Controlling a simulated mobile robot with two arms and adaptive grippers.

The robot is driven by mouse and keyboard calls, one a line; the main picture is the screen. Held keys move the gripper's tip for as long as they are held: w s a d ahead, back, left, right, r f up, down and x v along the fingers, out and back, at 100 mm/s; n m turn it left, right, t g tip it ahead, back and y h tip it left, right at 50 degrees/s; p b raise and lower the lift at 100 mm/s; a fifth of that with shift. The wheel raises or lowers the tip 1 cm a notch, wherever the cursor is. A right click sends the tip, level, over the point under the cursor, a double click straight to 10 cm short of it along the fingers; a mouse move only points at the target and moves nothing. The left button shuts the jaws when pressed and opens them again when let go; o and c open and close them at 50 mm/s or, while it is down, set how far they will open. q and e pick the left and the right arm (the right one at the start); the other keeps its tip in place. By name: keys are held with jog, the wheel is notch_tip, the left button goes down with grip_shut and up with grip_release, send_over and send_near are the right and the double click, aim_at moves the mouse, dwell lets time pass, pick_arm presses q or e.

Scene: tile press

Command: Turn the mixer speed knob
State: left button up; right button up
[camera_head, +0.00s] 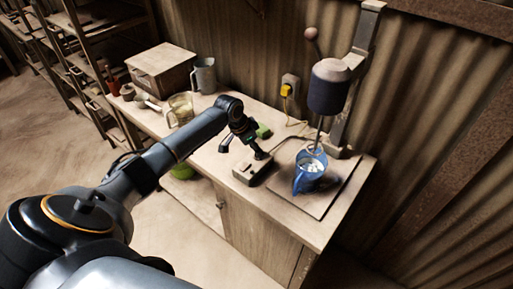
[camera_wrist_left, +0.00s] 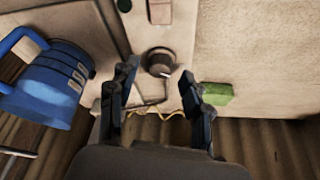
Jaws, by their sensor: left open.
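The mixer's control box (camera_head: 249,174) sits on the bench, left of the blue pitcher. In the left wrist view, the round dark speed knob (camera_wrist_left: 158,60) with a pale mark stands on this box (camera_wrist_left: 172,32). My left gripper (camera_head: 242,151) is over the box; its fingers partly hide it in the head view. In the left wrist view my left gripper (camera_wrist_left: 160,70) is open, one finger on each side of the knob, with gaps visible. Contact cannot be told. The mixer (camera_head: 330,88) hangs over the blue pitcher (camera_head: 310,172). My right gripper is not in view.
The pitcher (camera_wrist_left: 45,85) stands close to the left finger in the wrist view. A green block (camera_wrist_left: 217,93) lies beside the other finger. A yellow plug (camera_head: 286,90) with a cord is on the wall. A wooden box (camera_head: 160,72) and cups stand at the bench's left.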

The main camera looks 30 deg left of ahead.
pick_arm(q)
jog(key=shift+w+d+f, duration=0.1)
jog(key=shift+w+f, duration=0.05)
jog(key=shift+f, duration=0.3)
jog(key=shift+c, duration=0.2)
grip_shut()
